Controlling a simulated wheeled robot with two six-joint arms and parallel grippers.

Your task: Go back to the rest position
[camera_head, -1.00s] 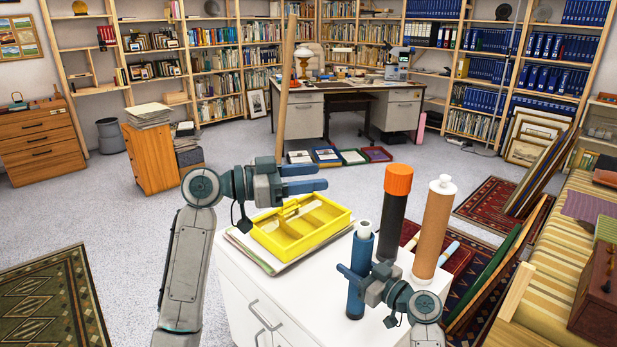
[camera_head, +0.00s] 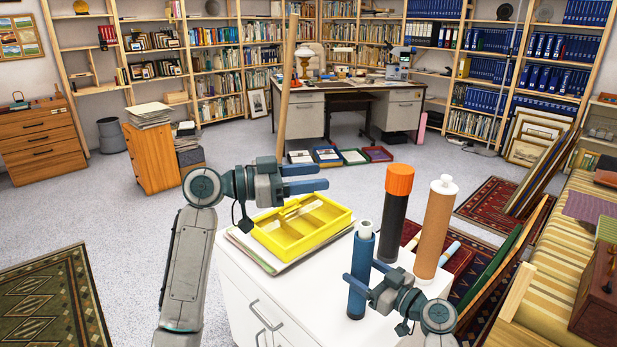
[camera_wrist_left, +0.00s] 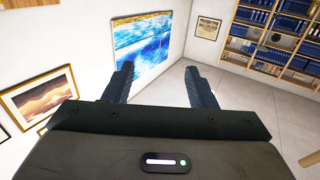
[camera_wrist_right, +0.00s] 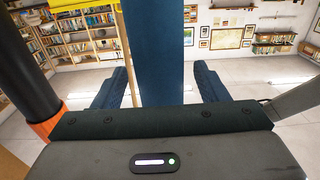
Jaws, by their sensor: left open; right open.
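My left gripper (camera_head: 320,177) is open and empty, held in the air above and behind the yellow divided tray (camera_head: 258,229). In the left wrist view (camera_wrist_left: 158,82) its fingers are apart with nothing between them. My right gripper (camera_head: 362,271) is open at the blue tube with a white end (camera_head: 357,302), which stands upright on the white cabinet top (camera_head: 327,283). In the right wrist view the blue tube (camera_wrist_right: 155,50) shows between the spread fingers (camera_wrist_right: 162,88). I cannot tell whether they touch it.
A black tube with an orange cap (camera_head: 399,180) and a brown cardboard tube (camera_head: 434,228) stand close behind the blue tube. Papers lie under the tray. A striped sofa (camera_head: 560,270) and leaning frames are at the right. Open floor (camera_head: 130,225) lies left.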

